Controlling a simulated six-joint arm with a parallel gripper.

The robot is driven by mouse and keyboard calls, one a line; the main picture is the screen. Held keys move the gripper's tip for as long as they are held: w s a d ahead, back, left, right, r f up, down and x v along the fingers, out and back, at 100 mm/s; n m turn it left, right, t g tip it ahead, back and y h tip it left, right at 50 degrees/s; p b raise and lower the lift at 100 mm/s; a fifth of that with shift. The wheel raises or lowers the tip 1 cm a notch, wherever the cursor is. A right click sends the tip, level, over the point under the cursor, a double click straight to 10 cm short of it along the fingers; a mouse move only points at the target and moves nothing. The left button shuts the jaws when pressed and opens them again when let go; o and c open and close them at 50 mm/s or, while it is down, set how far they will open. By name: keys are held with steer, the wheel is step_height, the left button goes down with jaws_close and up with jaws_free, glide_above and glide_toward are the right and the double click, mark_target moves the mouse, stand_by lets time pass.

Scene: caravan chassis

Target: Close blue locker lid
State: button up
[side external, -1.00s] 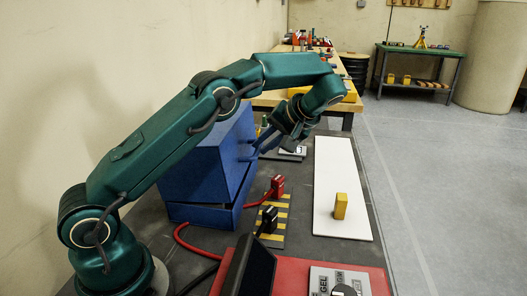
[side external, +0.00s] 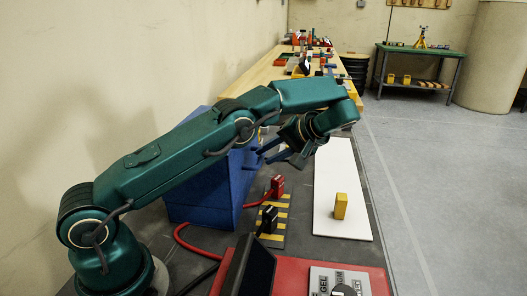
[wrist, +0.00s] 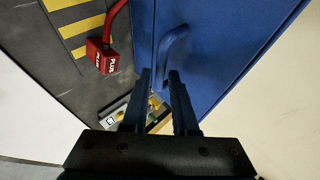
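The blue locker (side external: 203,192) stands behind my arm, and my arm hides much of its upper part. Its lid (wrist: 220,45) fills the upper right of the wrist view, with a blue handle (wrist: 173,48) on it. A thin dark seam runs beside the handle, and no wide gap shows between lid and body. My gripper (side external: 262,154) is off the locker's right face in the side view.
A red plug (side external: 278,185) and a black plug (side external: 269,219) stand on a yellow-striped plate beside the locker. A white board (side external: 335,195) with a yellow block (side external: 340,206) lies to the right. A red panel (side external: 300,281) is in front.

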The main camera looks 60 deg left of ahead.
steer(key=shift+o, duration=0.6)
steer(key=shift+r, duration=0.15)
steer(key=shift+s+a+r, duration=1.35)
steer(key=shift+s+r, duration=0.1)
steer(key=shift+r, duration=0.3)
steer(key=shift+s+a+r, duration=1.4)
steer(key=shift+r, duration=0.3)
steer(key=shift+s+a+r, duration=1.35)
steer(key=shift+s+r, duration=0.1)
steer(key=shift+r, duration=0.3)
steer(key=shift+w+a+r, duration=0.1)
steer(key=shift+r, duration=0.35)
steer(key=shift+w+d+r, duration=0.35)
steer(key=shift+d+r, duration=0.1)
steer(key=shift+d, duration=0.4)
steer(key=shift+w+d+r, duration=0.35)
steer(key=shift+d+r, duration=0.15)
steer(key=shift+d, duration=0.3)
steer(key=shift+w+d+r, duration=0.35)
steer(key=shift+d+r, duration=0.1)
steer(key=shift+d, duration=0.4)
